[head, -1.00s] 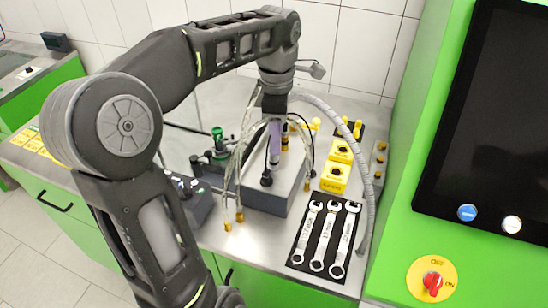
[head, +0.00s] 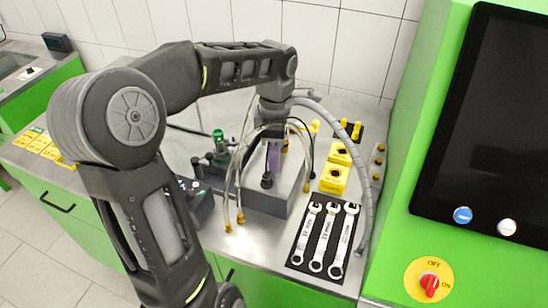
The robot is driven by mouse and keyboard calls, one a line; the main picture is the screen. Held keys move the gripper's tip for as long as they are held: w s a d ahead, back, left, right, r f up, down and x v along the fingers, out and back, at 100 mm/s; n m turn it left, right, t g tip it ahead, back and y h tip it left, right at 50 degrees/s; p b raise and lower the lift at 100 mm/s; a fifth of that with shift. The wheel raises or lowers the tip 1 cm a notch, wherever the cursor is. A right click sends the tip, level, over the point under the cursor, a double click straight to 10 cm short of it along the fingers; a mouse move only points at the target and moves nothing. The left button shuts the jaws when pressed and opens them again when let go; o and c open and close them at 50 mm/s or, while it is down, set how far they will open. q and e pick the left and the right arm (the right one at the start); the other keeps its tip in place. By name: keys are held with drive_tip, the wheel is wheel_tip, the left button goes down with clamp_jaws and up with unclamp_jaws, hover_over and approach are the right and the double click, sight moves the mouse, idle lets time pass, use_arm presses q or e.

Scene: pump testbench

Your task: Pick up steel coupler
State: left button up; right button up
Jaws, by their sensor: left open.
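My left gripper (head: 272,160) points down over the grey block (head: 300,203) in the middle of the bench. It is open, and its fingers are partly hidden by hoses and by the dark wrist above. I cannot make out a steel coupler for certain; it is small or hidden among the fittings around the gripper. Two clear hoses with brass-coloured ends (head: 240,217) hang in front of the block. My right gripper is not in view.
Several wrenches (head: 329,237) lie on a black mat at the front. Yellow boxes (head: 334,178) stand right of the block. A grey corrugated hose (head: 370,190) arcs down beside them. A green cabinet with a screen (head: 490,120) bounds the right side.

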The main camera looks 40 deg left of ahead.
use_arm(q)
drive_tip(key=shift+c, duration=0.6)
clamp_jaws()
